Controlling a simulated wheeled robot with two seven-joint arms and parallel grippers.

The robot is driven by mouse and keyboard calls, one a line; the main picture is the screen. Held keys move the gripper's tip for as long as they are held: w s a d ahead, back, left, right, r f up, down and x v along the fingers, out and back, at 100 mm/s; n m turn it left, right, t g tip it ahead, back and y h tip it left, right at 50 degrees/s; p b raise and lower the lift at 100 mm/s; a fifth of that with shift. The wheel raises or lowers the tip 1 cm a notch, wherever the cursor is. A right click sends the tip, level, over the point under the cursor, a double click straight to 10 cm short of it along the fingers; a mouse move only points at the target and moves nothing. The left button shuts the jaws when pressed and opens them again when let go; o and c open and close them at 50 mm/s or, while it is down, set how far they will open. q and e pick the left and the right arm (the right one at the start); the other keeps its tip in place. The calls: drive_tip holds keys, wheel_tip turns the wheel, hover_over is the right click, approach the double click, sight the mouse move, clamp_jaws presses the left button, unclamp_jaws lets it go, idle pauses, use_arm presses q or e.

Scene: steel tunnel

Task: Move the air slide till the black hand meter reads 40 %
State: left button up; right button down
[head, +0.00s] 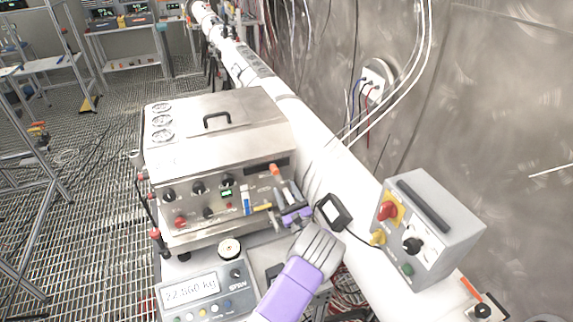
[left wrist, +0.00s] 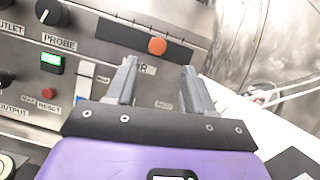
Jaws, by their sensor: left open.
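The air slide's orange-red knob (left wrist: 157,46) sits in a dark horizontal slot on the steel panel, with a partly hidden label below it. It also shows in the head view (head: 275,169). My left gripper (left wrist: 159,72) is open in front of the panel, its two fingers spread below and either side of the knob. I cannot tell whether they touch it. The left gripper also shows in the head view (head: 289,189). A black-framed meter (head: 335,211), seemingly the hand meter, lies right of my left gripper. Its reading is not legible. My right gripper is out of view.
The steel box (head: 215,130) has several knobs and a small green display (left wrist: 51,62). A scale (head: 200,295) reading about 22.560 kg stands in front. A grey control box (head: 430,228) with a red knob stands on the white pipe at right.

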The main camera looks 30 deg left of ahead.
sight(276, 174)
use_arm(q)
drive_tip(key=x, duration=0.5)
drive_tip(key=shift+s+a+r, duration=0.15)
drive_tip(key=shift+a+r, duration=0.1)
drive_tip(key=shift+a, duration=0.2)
drive_tip(key=shift+w+a+r, duration=0.3)
drive_tip(key=shift+w+a, duration=0.15)
clamp_jaws()
